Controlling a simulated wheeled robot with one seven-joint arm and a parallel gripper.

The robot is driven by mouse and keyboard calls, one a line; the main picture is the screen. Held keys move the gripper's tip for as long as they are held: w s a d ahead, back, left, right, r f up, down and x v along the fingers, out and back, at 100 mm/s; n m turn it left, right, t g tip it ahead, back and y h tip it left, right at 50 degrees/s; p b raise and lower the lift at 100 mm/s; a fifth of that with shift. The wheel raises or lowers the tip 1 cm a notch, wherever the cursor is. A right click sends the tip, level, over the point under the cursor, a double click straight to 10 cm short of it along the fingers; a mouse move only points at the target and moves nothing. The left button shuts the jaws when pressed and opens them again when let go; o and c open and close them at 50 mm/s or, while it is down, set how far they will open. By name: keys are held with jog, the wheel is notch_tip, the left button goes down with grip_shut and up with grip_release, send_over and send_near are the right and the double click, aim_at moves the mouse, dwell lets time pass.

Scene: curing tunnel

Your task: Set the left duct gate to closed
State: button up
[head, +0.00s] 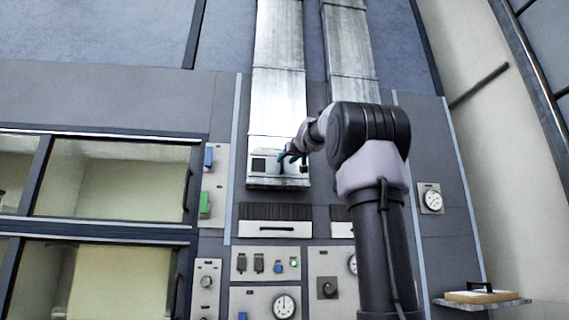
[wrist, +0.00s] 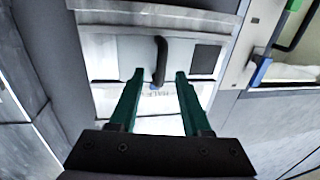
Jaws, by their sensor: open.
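The left duct (head: 277,95) is a pale metal shaft running down the wall in the head view. Its gate plate (head: 262,182) is at its lower end, with a dark square (head: 259,165) on it. In the wrist view a black lever handle (wrist: 160,55) stands out from the plate, beside the dark square (wrist: 205,60). Small lettering, perhaps "HALF", lies near the handle's end. My gripper (wrist: 156,78) is open, its green fingertips on either side of the handle's end, with gaps showing. In the head view my gripper (head: 286,156) is at the plate and partly hides the handle.
A second duct (head: 350,50) runs beside the left one, its lower end hidden by my arm. Below are a vent (head: 275,228) and control panels (head: 265,263). Glazed doors (head: 110,180) are at left. A small shelf (head: 485,301) juts out at right.

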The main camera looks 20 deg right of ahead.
aim_at(282, 164)
jog(key=shift+w+d, duration=0.1)
jog(key=shift+w, duration=1.35)
grip_shut()
dwell(0.4)
